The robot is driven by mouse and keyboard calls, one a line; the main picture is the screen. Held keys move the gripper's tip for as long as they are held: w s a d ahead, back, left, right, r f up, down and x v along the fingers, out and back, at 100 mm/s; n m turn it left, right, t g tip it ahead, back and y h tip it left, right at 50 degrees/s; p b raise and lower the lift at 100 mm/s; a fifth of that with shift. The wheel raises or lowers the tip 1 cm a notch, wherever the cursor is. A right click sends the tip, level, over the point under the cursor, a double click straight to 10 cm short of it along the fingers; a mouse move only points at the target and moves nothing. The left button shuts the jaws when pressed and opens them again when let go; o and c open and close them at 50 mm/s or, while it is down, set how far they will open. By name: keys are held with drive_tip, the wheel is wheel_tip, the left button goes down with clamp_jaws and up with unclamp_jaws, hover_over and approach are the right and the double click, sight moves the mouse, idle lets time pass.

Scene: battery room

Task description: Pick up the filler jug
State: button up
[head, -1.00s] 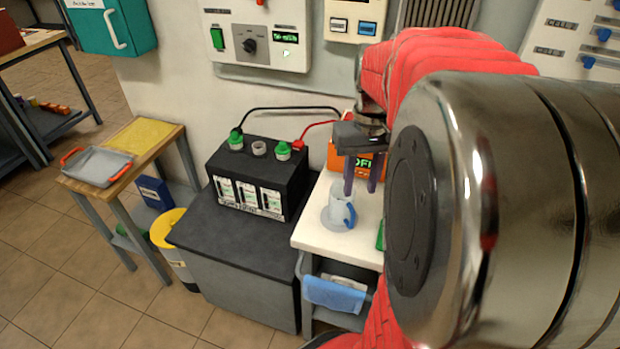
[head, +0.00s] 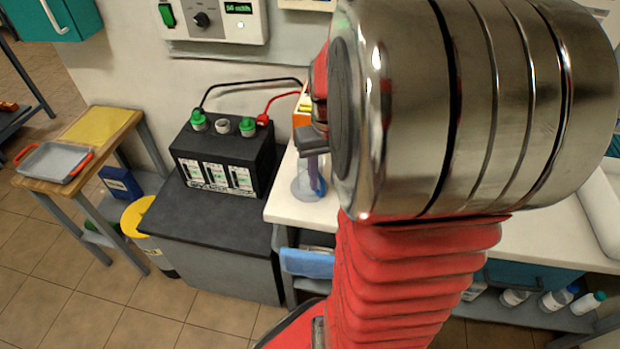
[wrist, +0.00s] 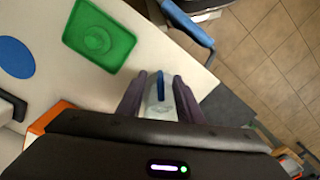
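The filler jug (wrist: 160,106) is a pale, see-through vessel with a blue handle. In the head view the jug (head: 301,186) stands on the white worktop (head: 288,211), partly hidden by my arm and gripper. My gripper (wrist: 160,92) points down at it, with one dark purple finger on each side of the jug in the wrist view. The fingers are spread, and a narrow gap shows on the left side; contact on the right is unclear. In the head view my gripper (head: 316,168) is mostly hidden behind my wrist.
A green tray (wrist: 98,36) and a blue disc (wrist: 15,58) lie on the worktop near the jug. A black battery (head: 222,158) with cables stands on a dark cabinet to the left. A blue cloth (head: 306,263) hangs at the worktop's front.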

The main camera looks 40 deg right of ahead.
drive_tip(key=shift+w+f, duration=0.15)
drive_tip(key=shift+f, duration=2.45)
drive_tip(key=shift+c, duration=0.5)
clamp_jaws()
